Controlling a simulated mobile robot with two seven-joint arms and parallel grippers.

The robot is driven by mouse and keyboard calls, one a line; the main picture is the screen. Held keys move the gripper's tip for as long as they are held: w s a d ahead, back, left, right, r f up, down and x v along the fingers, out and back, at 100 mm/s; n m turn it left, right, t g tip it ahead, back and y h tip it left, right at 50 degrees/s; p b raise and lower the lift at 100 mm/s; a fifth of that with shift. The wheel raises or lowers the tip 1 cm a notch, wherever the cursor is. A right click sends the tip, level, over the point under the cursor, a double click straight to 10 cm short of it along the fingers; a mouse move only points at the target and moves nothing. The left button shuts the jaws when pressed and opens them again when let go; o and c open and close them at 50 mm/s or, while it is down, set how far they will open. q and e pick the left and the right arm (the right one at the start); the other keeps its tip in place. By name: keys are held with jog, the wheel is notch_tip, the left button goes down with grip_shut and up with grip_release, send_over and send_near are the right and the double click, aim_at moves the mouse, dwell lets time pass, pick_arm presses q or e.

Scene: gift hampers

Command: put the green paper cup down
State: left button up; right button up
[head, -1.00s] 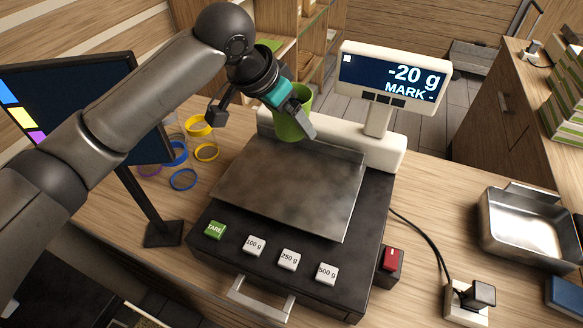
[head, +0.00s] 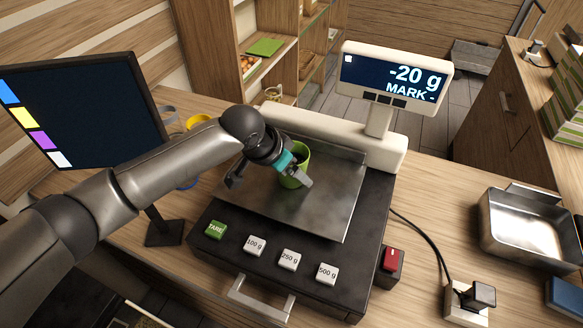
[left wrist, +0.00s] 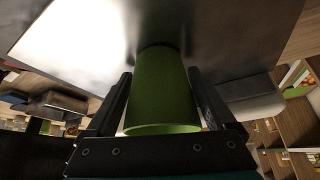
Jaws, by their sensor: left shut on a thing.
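The green paper cup (head: 297,176) is over the metal plate of the scale (head: 322,205) in the head view, toward the plate's back left. My left gripper (head: 300,178) is shut on the cup, with a finger on either side. In the left wrist view the cup (left wrist: 162,92) sits between the two fingers (left wrist: 162,105), and its far end is at or very near the plate (left wrist: 230,35). I cannot tell whether it touches. The scale's display (head: 395,78) reads -20 g with MARK below. My right gripper is not in view.
The scale has a green TARE button (head: 215,230) and several white weight buttons on its front. A dark monitor (head: 80,110) stands at the left. A steel tray (head: 530,228) and a red switch (head: 391,259) are at the right. The plate's front is bare.

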pick_arm(q)
jog(key=o, duration=1.2)
jog(key=shift+o, duration=0.2)
jog(key=v, duration=1.2)
jog(key=shift+r, duration=0.1)
